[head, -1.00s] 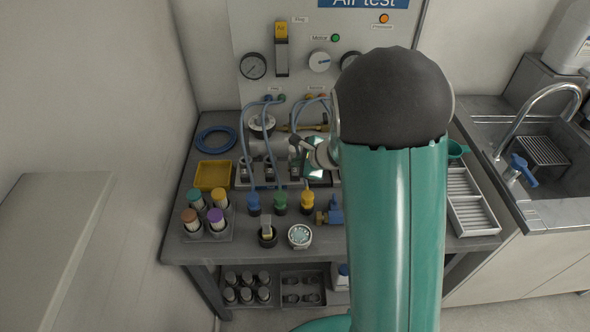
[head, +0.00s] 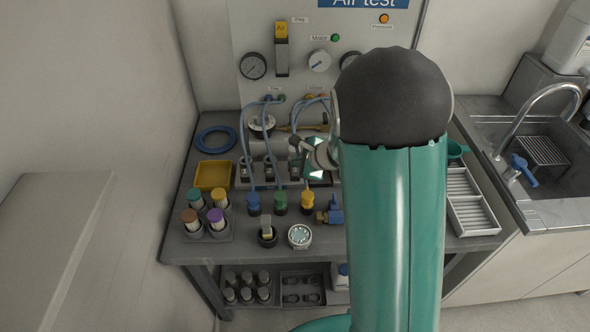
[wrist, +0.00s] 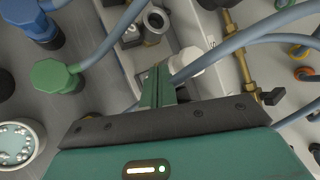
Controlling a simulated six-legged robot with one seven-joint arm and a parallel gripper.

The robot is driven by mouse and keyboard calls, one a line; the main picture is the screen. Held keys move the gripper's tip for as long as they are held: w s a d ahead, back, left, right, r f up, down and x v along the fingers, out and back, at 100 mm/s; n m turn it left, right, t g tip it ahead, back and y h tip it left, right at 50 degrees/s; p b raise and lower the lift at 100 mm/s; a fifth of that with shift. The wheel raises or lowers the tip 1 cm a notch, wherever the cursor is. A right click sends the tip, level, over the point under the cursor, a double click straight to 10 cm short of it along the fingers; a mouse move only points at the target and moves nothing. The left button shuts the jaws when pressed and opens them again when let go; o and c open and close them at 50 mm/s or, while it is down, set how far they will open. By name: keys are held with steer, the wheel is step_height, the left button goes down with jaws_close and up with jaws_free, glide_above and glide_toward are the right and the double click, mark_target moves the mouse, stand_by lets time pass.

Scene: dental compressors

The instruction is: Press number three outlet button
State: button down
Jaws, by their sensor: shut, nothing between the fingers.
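My gripper (head: 296,143) is at the row of outlet blocks on the bench, its fingers shut and empty. In the wrist view the closed fingertips (wrist: 157,74) point at the outlet hardware, close beside a pale round part (wrist: 187,62); I cannot tell whether they touch. An outlet block with a dark-centred round fitting (wrist: 156,20) lies just beyond them. In the head view, outlet blocks (head: 243,173) stand in a row behind the blue, green and yellow connectors (head: 280,202). My gripper and arm hide part of the row's right end. No outlet numbers are readable.
Blue hoses (head: 242,135) arch over the outlets; one hose (wrist: 235,40) passes close to the fingertips. A brass pipe (wrist: 236,45) lies beyond. The gauge panel (head: 265,25) stands behind. A yellow tray (head: 212,176) and capped bottles (head: 217,217) are at left, a sink (head: 540,150) at right.

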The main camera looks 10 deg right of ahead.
steer(key=shift+f, duration=0.35)
steer(key=shift+f, duration=0.45)
stand_by(0.8)
steer(key=shift+r, duration=0.9)
steer(key=shift+r, duration=2.5)
steer(key=shift+d, duration=0.15)
